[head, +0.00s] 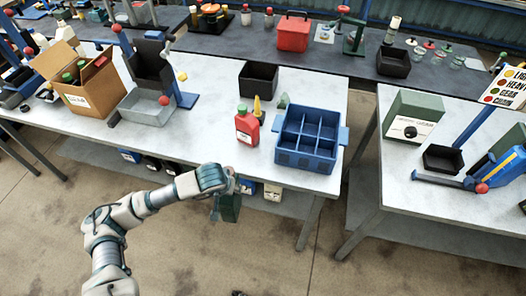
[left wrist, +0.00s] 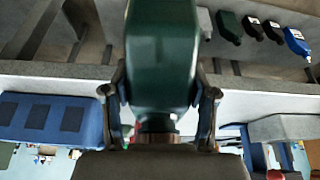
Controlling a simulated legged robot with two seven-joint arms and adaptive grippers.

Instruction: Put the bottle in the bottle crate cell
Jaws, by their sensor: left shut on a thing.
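My left gripper (head: 222,190) is in front of the near edge of the long white table, to the left of the crate. It is shut on a dark green bottle (head: 231,208). In the left wrist view the green bottle (left wrist: 160,55) sits between both fingers, with a brownish neck or collar at its lower end in the picture. The blue bottle crate (head: 300,160) stands near the table's front right edge, and its visible cells look empty. The crate (left wrist: 88,120) also shows at the left of the left wrist view. My right gripper is not in view.
A red bottle with a green cap (head: 247,127) stands just left of the crate, with a yellow-tipped item beside it. A black bin (head: 258,78) stands behind. A cardboard box (head: 88,85) is at the left. Several containers sit on the shelf below the table.

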